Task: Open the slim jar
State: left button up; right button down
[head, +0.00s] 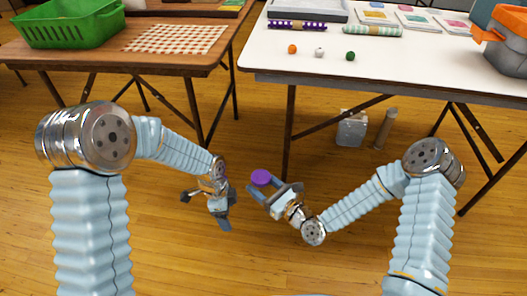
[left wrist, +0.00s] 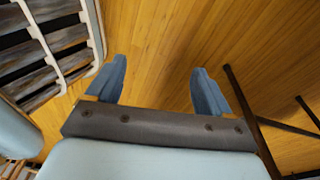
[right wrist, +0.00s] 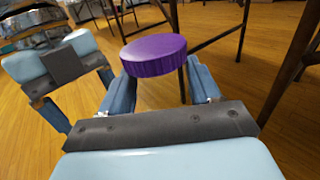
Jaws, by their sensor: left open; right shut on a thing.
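A round purple lid with a ridged side (head: 261,177) sits at the fingertips of my right gripper (head: 264,187). It shows large in the right wrist view (right wrist: 155,55), its top facing up. My right gripper is shut on the slim jar under this lid, with one finger on each side. The jar's body is hard to make out; floor shows between the fingers below the lid. My left gripper (head: 207,210) is open and empty, to the left of the lid and apart from it. In the left wrist view only floor shows between its fingers (left wrist: 160,75).
A white table (head: 400,75) at the back right holds patterned rolls, small balls and a grey-orange bin (head: 503,48). A wooden table (head: 100,52) at the back left holds a green basket (head: 70,28).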

pick_arm(q)
jog(key=w+d+r+m+t+y, duration=0.1)
jog(key=w+d+r+m, duration=0.1)
jog(key=r+m, duration=0.4)
jog(key=w+d+r+m+y, duration=0.1)
jog(key=w+r+m+y, duration=0.2)
jog(key=r, duration=0.5)
jog(key=m+h, duration=0.2)
jog(key=m, duration=0.9)
send_near(263, 175)
jog(key=shift+w+a+f+g, duration=0.1)
jog(key=shift+w+a+g, duration=0.1)
jog(key=shift+g, duration=0.1)
notch_tip(263, 175, down, 8)
jog(key=shift+r, duration=0.2)
